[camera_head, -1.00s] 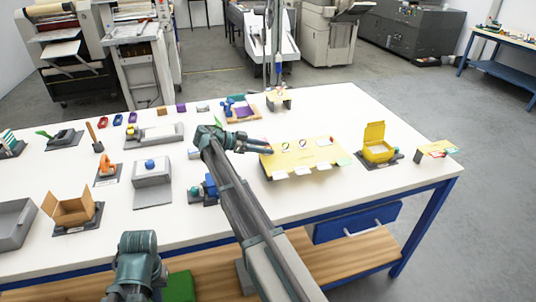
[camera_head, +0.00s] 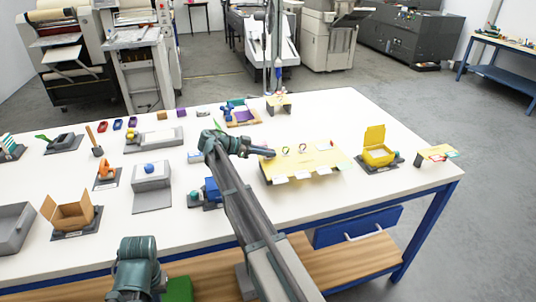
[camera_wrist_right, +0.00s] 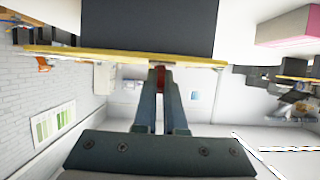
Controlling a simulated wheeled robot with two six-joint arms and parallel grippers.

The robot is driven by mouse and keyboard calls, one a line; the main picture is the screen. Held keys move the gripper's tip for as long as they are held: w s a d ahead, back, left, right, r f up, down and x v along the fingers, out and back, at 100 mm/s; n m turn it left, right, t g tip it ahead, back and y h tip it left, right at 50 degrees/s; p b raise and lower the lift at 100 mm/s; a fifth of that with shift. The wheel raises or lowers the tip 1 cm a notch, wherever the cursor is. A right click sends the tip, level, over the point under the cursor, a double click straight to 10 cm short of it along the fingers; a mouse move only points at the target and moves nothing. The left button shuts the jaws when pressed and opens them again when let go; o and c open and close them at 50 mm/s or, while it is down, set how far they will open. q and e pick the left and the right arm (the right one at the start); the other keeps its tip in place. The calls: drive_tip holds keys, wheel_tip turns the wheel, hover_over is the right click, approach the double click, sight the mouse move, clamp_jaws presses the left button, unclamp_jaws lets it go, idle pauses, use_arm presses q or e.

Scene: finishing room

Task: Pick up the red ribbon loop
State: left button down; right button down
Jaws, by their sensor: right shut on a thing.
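The yellow board (camera_head: 325,160) lies near the right side of the white table and carries small loops and white tags. My right gripper (camera_head: 272,154) is at the board's left edge. In the right wrist view, the gripper (camera_wrist_right: 159,72) is shut on a small red piece, the red ribbon loop (camera_wrist_right: 158,80), at the edge of the yellow board. Most of the loop is hidden between the fingers. I cannot tell whether it is clear of the board.
A yellow open box (camera_head: 378,153) stands right of the board. A blue item (camera_head: 212,190) on a dark base is close to my right arm. A tray with purple and blue parts (camera_head: 240,115) is behind.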

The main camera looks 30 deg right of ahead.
use_arm(q)
drive_tip(key=shift+r, duration=0.1)
